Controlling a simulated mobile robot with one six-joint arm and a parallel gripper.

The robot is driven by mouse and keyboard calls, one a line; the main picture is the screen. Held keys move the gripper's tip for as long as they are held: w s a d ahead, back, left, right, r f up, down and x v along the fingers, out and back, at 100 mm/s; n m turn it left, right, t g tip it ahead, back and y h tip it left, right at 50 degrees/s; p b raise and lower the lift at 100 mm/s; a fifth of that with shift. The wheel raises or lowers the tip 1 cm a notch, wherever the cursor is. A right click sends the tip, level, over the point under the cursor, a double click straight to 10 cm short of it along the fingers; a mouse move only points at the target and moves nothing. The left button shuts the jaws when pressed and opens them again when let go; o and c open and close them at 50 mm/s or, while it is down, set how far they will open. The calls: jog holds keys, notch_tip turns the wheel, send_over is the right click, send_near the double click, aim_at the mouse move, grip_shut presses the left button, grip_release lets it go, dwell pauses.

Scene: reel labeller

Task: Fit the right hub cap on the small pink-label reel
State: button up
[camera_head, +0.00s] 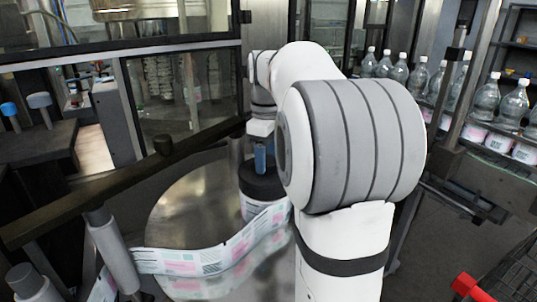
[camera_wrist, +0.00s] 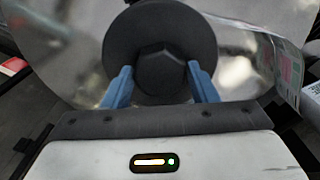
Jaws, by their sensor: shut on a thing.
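My gripper (camera_head: 262,158) has blue fingers and reaches down at the middle of the head view. In the wrist view the fingers (camera_wrist: 160,84) are shut on the dark knob of a round black hub cap (camera_wrist: 160,28). The cap (camera_head: 262,184) also shows in the head view, directly over the small pink-label reel (camera_head: 250,207). I cannot tell whether the cap is seated on the reel or just above it. The reel's core is hidden under the cap. A label strip with pink and teal patches (camera_head: 190,262) runs left from the reel.
A shiny round metal plate (camera_head: 180,215) lies under the reel. A dark bar (camera_head: 90,195) and a grey roller (camera_head: 115,255) stand at the left. Blue-topped (camera_head: 10,109) and grey-topped (camera_head: 39,101) posts stand on a dark bench. Bottles (camera_head: 487,97) line the right; a red part (camera_head: 470,288) is lower right.

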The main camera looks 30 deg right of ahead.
jog(key=o, duration=1.6)
notch_tip(320, 180, up, 8)
jog(key=shift+f, duration=0.1)
jog(key=s+a+f+m+t, duration=0.1)
jog(key=s+a+f+m, duration=0.1)
jog(key=s+a+f, duration=0.2)
jog(key=s+a+f+m+t, duration=0.1)
jog(key=s+a+f+m, duration=0.2)
jog(key=s+a+f, duration=0.2)
jog(key=s+a+f+m+t, duration=0.1)
jog(key=s+a+f, duration=0.3)
jog(key=s+f, duration=0.5)
jog(key=shift+s+a+f+m, duration=0.2)
jog(key=shift+s+m, duration=0.25)
jog(key=shift+s+a+f+m, duration=0.15)
jog(key=shift+s+a+m, duration=0.05)
jog(key=shift+s+m, duration=0.25)
